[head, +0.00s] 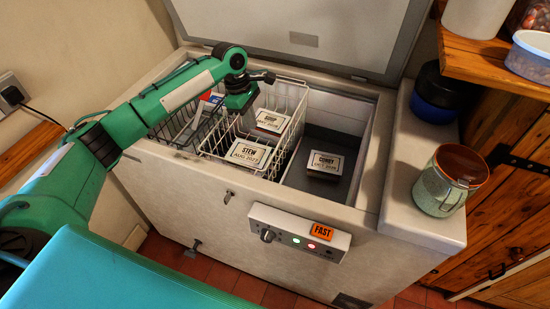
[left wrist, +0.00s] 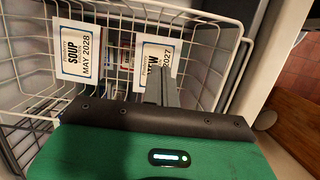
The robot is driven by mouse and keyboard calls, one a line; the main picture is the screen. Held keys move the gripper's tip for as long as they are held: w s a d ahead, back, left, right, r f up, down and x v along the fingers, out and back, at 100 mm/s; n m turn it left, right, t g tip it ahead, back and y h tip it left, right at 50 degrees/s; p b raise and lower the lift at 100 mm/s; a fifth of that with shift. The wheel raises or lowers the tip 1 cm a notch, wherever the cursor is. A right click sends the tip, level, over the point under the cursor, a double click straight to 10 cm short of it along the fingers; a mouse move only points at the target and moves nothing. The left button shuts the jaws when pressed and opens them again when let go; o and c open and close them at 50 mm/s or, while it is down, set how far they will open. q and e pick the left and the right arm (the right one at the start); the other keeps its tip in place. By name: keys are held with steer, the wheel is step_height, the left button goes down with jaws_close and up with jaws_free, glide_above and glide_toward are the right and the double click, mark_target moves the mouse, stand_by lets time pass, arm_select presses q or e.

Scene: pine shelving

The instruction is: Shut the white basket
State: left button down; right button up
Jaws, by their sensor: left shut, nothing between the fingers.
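The white wire basket (head: 297,98) hangs in the upper part of an open chest freezer (head: 190,190); its rim also shows in the left wrist view (left wrist: 200,17). It holds a box labelled SOUP (head: 271,121) and a box labelled STEW (head: 250,153). These labels show from above in the left wrist view. My left gripper (left wrist: 164,86) is shut and empty, over the basket; in the head view its green body hangs at the basket's left part. Whether it touches the wire I cannot tell. My right gripper is not in view.
The freezer lid (head: 305,30) stands raised at the back. Another labelled box (head: 326,163) lies lower in the right compartment. A control panel (head: 300,232) is on the front.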

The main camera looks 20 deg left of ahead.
arm_select(q)
steer(key=b+x, duration=0.1)
steer(key=x, duration=0.9)
steer(key=shift+w+f, duration=0.2)
steer(key=shift+f, duration=0.25)
steer(key=d, duration=0.3)
steer(key=shift+f, duration=0.2)
steer(key=shift+s+d, duration=0.1)
steer(key=shift+d, duration=0.4)
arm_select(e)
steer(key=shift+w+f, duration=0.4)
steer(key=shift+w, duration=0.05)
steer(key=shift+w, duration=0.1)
arm_select(q)
steer(key=shift+p, duration=0.35)
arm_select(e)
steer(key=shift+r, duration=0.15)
